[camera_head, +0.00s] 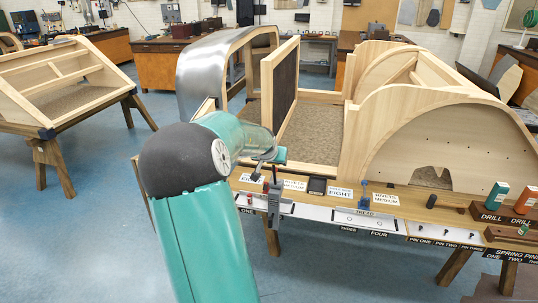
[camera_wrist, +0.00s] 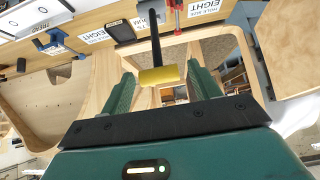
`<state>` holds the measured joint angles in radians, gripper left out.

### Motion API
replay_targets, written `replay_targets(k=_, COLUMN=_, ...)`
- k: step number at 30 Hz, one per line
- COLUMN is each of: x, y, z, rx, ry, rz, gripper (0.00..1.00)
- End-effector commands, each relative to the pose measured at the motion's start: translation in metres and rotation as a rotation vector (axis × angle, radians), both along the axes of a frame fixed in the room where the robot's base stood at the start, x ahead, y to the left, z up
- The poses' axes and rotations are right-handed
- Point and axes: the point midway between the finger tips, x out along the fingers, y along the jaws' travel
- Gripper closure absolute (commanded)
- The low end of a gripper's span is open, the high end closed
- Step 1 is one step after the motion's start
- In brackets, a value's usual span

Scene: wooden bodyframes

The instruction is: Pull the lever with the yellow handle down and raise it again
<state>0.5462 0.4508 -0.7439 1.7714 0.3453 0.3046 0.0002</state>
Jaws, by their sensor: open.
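The lever shows in the wrist view as a thin dark rod (camera_wrist: 155,45) with a short yellow cylindrical handle (camera_wrist: 159,77) across its end. My gripper (camera_wrist: 161,72) is open, with one green finger on each side of the handle. Gaps show between the handle and both fingers, and nothing is held. In the head view my gripper (camera_head: 270,155) is over the near edge of the wooden frame, by a grey metal fixture (camera_head: 274,205). I cannot make out the yellow handle in that view.
A wooden ledge (camera_head: 405,205) with labels and a blue tool (camera_head: 363,195) runs along the frame's front. A wooden panel (camera_head: 281,90) and curved metal sheet (camera_head: 205,75) rise behind my arm.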

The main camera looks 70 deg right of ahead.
Motion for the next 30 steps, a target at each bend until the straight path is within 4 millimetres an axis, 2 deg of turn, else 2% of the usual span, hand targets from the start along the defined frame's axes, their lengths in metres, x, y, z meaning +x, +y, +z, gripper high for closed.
replay_targets(k=6, x=-0.002, y=0.025, z=0.027, rx=-0.001, ry=-0.002, rz=0.003, gripper=0.38)
replay_targets(k=18, x=-0.008, y=0.059, z=0.064, rx=0.0, ry=-0.002, rz=0.003, gripper=0.38)
replay_targets(k=30, x=-0.011, y=0.07, z=0.075, rx=0.001, ry=0.0, rz=0.0, gripper=0.38)
